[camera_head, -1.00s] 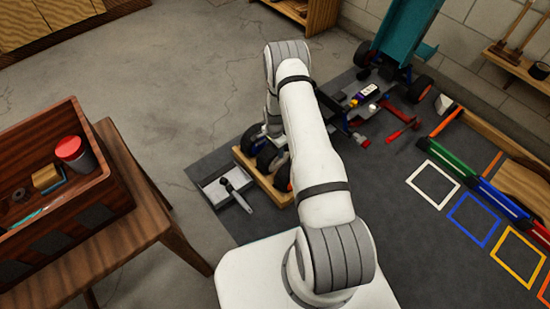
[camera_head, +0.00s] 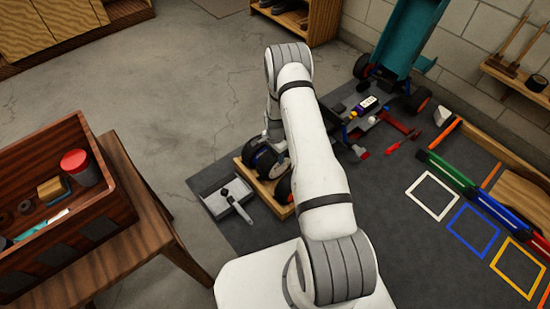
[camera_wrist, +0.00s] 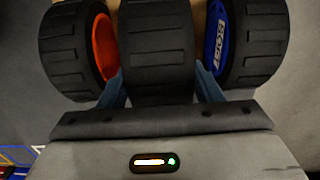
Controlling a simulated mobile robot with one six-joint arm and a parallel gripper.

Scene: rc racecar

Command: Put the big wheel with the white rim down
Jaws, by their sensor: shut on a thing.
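My gripper (camera_wrist: 162,88) is shut on a big black tyre (camera_wrist: 158,40) in the middle of the wrist view. The blue fingers grip its two sides. Its rim is hidden, so I cannot see its colour. A wheel with an orange rim (camera_wrist: 76,50) stands close on its left, and a wheel with a blue rim (camera_wrist: 245,42) close on its right. In the head view, dark wheels (camera_head: 265,162) show at the wooden tray (camera_head: 247,176), partly behind my arm. I cannot tell whether the held wheel touches the tray.
A grey box (camera_head: 220,197) with a grey-handled tool lies left of the tray. The racecar chassis (camera_head: 362,108) and red parts lie beyond my arm. Coloured square outlines (camera_head: 433,196) mark the mat at right, their insides clear. A table with a wooden crate (camera_head: 105,200) stands at left.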

